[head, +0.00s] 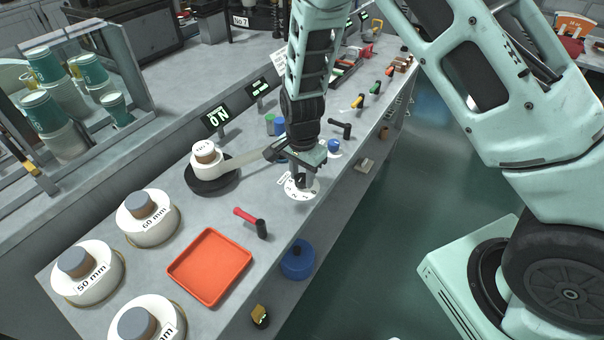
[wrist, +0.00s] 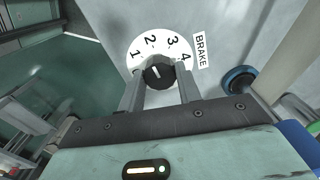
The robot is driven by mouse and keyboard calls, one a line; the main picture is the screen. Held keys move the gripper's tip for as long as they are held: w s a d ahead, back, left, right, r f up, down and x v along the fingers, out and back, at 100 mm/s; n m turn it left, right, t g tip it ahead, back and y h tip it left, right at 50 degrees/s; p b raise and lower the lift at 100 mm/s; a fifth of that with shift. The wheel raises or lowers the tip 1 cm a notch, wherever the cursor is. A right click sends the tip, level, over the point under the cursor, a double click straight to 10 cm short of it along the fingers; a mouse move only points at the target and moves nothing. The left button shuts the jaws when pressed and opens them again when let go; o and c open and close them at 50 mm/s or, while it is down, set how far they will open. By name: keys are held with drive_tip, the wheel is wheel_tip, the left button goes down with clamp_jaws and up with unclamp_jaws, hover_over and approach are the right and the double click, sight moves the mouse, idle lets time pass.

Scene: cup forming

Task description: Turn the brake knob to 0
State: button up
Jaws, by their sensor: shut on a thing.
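The brake knob (wrist: 159,76) is a round black knob with a short white mark, at the middle of a white dial (wrist: 141,47) marked 1, 2, 3 and 4. The mark points up and slightly left, roughly toward the 2. The 0 is hidden. A BRAKE label (wrist: 200,51) is beside the dial. My gripper (wrist: 161,82) is shut on the knob, one finger on each side. In the head view, my gripper (head: 302,174) comes down from above onto the white dial (head: 303,193) near the bench's front edge.
A white roll on a black disc (head: 212,183) and a lit ON display (head: 216,117) are left. A blue knob (head: 334,146) is behind.

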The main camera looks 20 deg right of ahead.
sight(302, 177)
drive_tip(key=n, duration=0.4)
drive_tip(key=n+b, duration=0.1)
drive_tip(key=n, duration=0.3)
drive_tip(key=shift+n, duration=0.3)
drive_tip(key=n, duration=0.4)
drive_tip(key=shift+n, duration=2.1)
drive_tip(key=o, duration=1)
wheel_tip(302, 177, up, 18)
drive_tip(key=b, duration=0.2)
drive_tip(key=shift+f, duration=0.25)
